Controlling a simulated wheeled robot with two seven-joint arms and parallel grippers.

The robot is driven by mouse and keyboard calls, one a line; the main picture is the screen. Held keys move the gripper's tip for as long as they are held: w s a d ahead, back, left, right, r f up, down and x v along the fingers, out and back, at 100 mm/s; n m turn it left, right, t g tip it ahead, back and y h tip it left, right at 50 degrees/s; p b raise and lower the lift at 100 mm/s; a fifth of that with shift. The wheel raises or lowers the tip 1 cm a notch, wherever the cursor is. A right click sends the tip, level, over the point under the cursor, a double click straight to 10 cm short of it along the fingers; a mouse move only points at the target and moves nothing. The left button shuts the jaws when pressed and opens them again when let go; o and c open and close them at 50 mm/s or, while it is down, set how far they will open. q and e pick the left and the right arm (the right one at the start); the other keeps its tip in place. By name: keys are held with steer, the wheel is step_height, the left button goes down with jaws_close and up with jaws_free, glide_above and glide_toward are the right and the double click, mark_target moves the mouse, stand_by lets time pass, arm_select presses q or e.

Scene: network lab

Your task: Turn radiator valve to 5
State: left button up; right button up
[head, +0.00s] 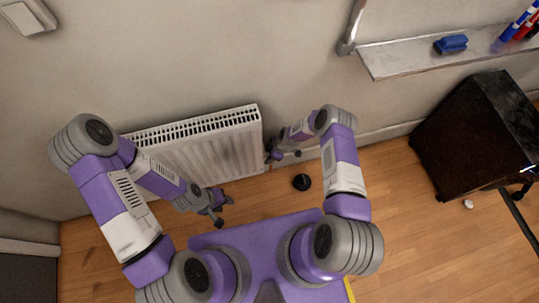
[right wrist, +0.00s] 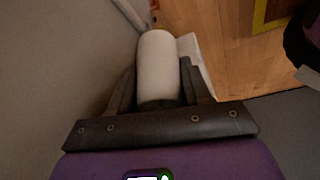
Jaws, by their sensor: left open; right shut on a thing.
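The white radiator (head: 205,150) stands against the wall in the head view. My right gripper (head: 271,157) is at its right end. In the right wrist view my right gripper (right wrist: 158,88) is shut on the white cylindrical radiator valve (right wrist: 157,58), with one dark finger on each side of it. I cannot make out the valve's numbers. In the head view the valve is too small or hidden at the gripper to tell. My left gripper (head: 220,209) is open and empty, low in front of the radiator.
A dark round object (head: 301,182) lies on the wooden floor (head: 400,220) right of the radiator. A black cabinet (head: 475,130) stands at the right. A shelf (head: 400,58) with markers and a blue eraser (head: 451,44) is on the wall above.

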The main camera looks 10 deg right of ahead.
steer(key=o, duration=1)
steer(key=p+v, duration=0.3)
steer(key=v, duration=0.4)
steer(key=shift+s+d+r, duration=0.1)
steer(key=shift+r, duration=0.2)
